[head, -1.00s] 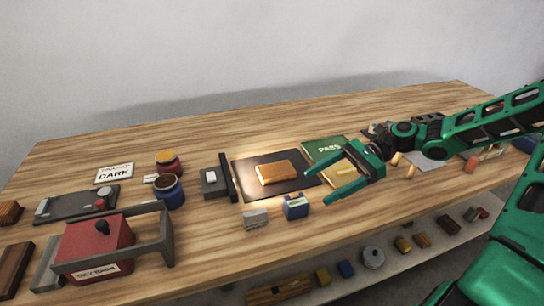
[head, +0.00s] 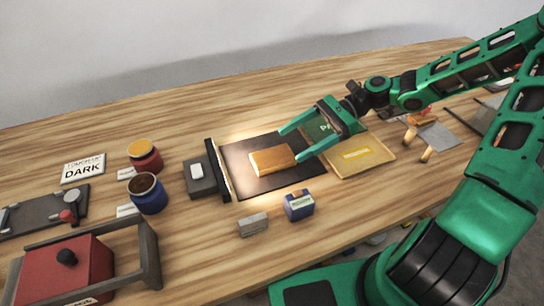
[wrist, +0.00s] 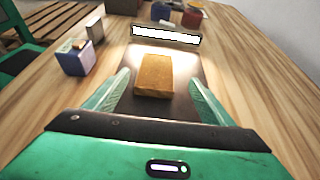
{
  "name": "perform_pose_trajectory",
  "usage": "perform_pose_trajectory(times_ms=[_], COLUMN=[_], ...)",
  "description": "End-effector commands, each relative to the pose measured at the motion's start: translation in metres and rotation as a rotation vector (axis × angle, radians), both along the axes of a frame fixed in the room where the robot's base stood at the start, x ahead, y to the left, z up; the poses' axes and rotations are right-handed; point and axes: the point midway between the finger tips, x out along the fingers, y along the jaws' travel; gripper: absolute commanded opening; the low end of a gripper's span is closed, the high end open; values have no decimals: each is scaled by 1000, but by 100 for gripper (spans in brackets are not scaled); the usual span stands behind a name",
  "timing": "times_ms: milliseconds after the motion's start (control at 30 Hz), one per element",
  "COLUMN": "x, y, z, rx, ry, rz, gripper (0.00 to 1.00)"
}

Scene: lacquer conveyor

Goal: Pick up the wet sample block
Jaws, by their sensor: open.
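The sample block (head: 271,161) is an orange-brown, glossy rectangular block lying flat on a dark mat (head: 287,184) in the head view. It also shows in the wrist view (wrist: 154,75), ahead of and between my fingers. My gripper (head: 289,143) is open and empty, to the right of the block, with its fingers pointing toward it. The fingertips are near the block's right end. I cannot tell whether they touch it. In the wrist view my gripper (wrist: 157,82) has one finger on each side of the block's near end.
A bar lamp (head: 218,170) stands at the mat's left edge. A blue box (head: 299,205) and a small grey block (head: 253,224) sit in front. Paint jars (head: 147,193) stand left. The back of the table is clear.

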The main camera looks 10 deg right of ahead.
Motion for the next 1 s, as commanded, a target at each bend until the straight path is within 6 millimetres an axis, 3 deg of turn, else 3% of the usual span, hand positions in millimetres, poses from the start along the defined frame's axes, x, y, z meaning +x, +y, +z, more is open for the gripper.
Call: perform_pose_trajectory(times_ms=[533,833,867,1000], x=[-15,-16,-16,-16], y=[50,55,55,55], z=[-24,-26,-26,-26], rx=[0,-1,-1,-1], ry=[0,-1,-1,-1], rz=[6,4,4,4], gripper=[77,77,74,41])
